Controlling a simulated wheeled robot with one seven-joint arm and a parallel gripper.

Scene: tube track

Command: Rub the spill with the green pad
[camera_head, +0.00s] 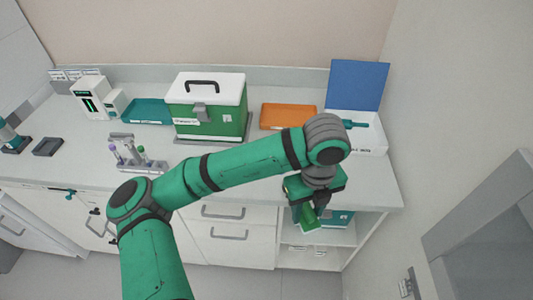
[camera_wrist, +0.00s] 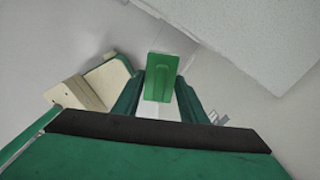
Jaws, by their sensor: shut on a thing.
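My gripper (camera_head: 311,205) is in front of the counter's right part, by the open shelf space below the worktop. It is shut on the green pad (camera_head: 308,222), which hangs beneath it, apart from the worktop. In the wrist view the green pad (camera_wrist: 161,77) sits between the two fingertips of my gripper (camera_wrist: 158,95). I see no spill in either view; my arm hides part of the worktop.
The white worktop (camera_head: 70,150) holds a green box with a white lid (camera_head: 207,105), a tube rack (camera_head: 130,155), an orange tray (camera_head: 286,115) and a white case with a raised blue lid (camera_head: 357,85). A grey piece of furniture (camera_head: 490,225) stands at the right.

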